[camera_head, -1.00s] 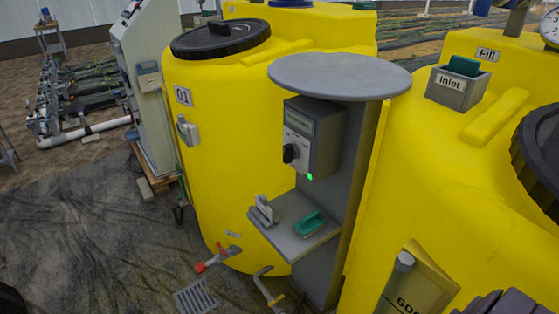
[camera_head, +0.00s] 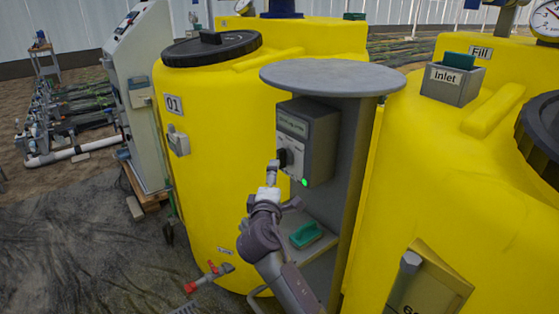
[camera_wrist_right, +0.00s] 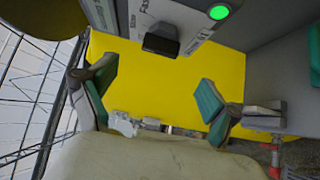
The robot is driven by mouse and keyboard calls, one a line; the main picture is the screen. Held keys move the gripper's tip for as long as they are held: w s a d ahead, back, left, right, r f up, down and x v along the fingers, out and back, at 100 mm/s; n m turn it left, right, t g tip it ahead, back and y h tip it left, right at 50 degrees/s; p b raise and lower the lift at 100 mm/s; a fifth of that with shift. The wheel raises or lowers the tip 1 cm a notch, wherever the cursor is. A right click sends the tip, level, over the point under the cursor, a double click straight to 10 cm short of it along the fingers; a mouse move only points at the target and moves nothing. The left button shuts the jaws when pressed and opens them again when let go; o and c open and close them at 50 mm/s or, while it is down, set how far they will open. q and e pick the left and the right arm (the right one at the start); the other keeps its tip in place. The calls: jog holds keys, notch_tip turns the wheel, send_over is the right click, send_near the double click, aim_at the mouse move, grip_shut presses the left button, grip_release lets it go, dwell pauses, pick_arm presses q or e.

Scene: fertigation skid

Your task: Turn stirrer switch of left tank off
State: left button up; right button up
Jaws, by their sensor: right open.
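The stirrer switch is a black rotary knob (camera_head: 282,157) on a grey control box (camera_head: 318,128) under a round grey roof, in front of the yellow tank marked 01 (camera_head: 205,95). A green lamp (camera_head: 304,182) on the box is lit. My right gripper (camera_head: 281,186) is at the box front, just below the knob, and partly covers it. In the right wrist view the gripper (camera_wrist_right: 158,90) is open and empty with teal pads apart. The knob (camera_wrist_right: 160,39) shows beyond the fingers, and I see no contact. My left gripper is not in view.
Below the box is a grey shelf (camera_head: 325,243) with a teal-handled item (camera_head: 305,235). A second yellow tank (camera_head: 450,190) stands close on the right. A red-handled valve (camera_head: 208,278) sits low on the left tank. Open floor lies at left.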

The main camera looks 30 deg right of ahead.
aim_at(280, 159)
jog(key=x, duration=1.1)
jog(key=shift+w, duration=0.1)
